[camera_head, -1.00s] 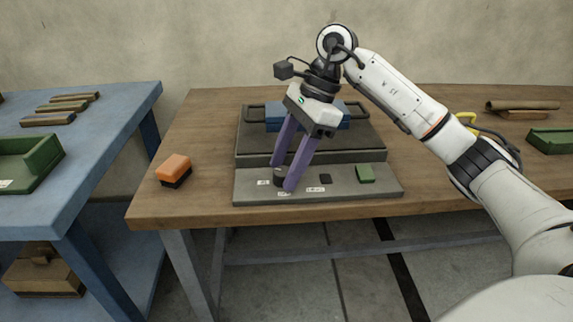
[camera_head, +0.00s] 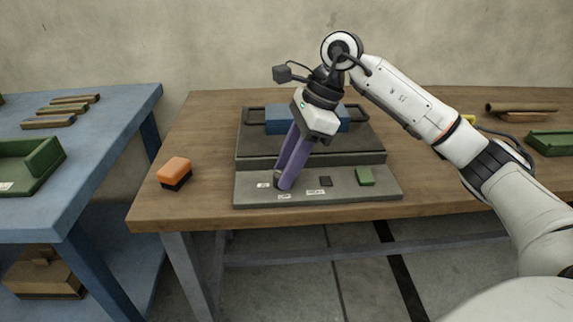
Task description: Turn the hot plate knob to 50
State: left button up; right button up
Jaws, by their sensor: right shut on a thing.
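The hot plate (camera_head: 374,142) is a dark grey flat unit on the wooden table, with a grey front panel (camera_head: 340,184). The dark knob (camera_head: 277,177) is at the panel's left part, with small white labels (camera_head: 284,196) around it; their text is too small to read. My right gripper (camera_head: 281,182) comes down from above with its two purple fingers shut on the knob. The fingers hide most of the knob, so its setting cannot be told. My left gripper is not in view.
A blue block (camera_head: 279,120) lies on the hot plate. The panel also bears a black square (camera_head: 325,181) and a green button (camera_head: 365,177). An orange and black block (camera_head: 174,173) sits left on the table (camera_head: 210,130). A blue bench (camera_head: 100,150) stands farther left.

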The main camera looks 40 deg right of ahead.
jog(key=m+t+h, duration=0.1)
jog(key=m, duration=0.3)
jog(key=shift+s+p, duration=0.15)
jog(key=shift+p, duration=0.25)
jog(key=m+h, duration=0.1)
jog(key=m, duration=0.2)
jog(key=shift+a+t, duration=0.15)
jog(key=shift+t, duration=0.25)
pick_arm(q)
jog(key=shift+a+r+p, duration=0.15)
jog(key=shift+p, duration=0.15)
pick_arm(e)
jog(key=shift+a+m+h, duration=0.1)
jog(key=shift+m+h, duration=0.5)
jog(key=shift+m, duration=0.9)
jog(key=o, duration=1)
jog(key=shift+o, duration=0.2)
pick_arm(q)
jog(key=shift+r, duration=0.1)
pick_arm(e)
jog(key=shift+s+r, duration=0.1)
pick_arm(q)
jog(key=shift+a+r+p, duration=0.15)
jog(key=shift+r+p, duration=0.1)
jog(key=shift+p, duration=0.65)
pick_arm(e)
jog(key=a+v, duration=0.1)
jog(key=v, duration=0.9)
jog(key=shift+s+d, duration=0.25)
jog(key=shift+d, duration=0.2)
